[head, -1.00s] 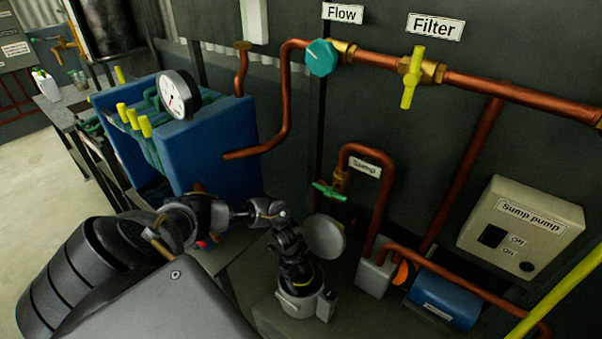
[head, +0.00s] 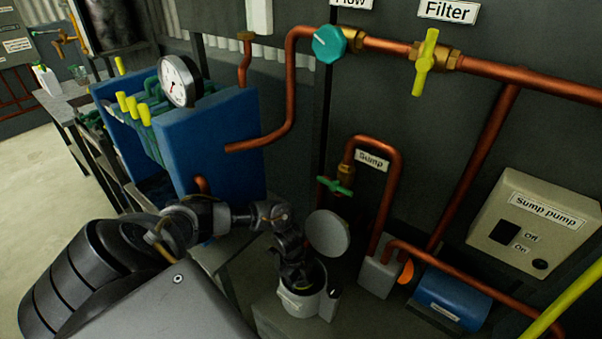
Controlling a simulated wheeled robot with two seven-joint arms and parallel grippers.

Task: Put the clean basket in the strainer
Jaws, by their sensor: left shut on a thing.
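The strainer (head: 322,304) is a grey, upright, open-topped round pot low in the middle of the head view. Its round grey lid (head: 327,233) stands swung up behind it. My left gripper (head: 294,284) points down into the strainer's mouth. It is shut on the basket, which is mostly hidden by the gripper and the strainer wall, so I cannot tell how deep it sits. My right gripper is not in view.
A blue tank unit (head: 230,132) with a pressure gauge (head: 178,81) stands to the left. The copper sump pipe (head: 396,180), green valve (head: 336,187) and blue pump (head: 447,297) are close behind and right of the strainer. A yellow pole (head: 566,288) crosses the lower right.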

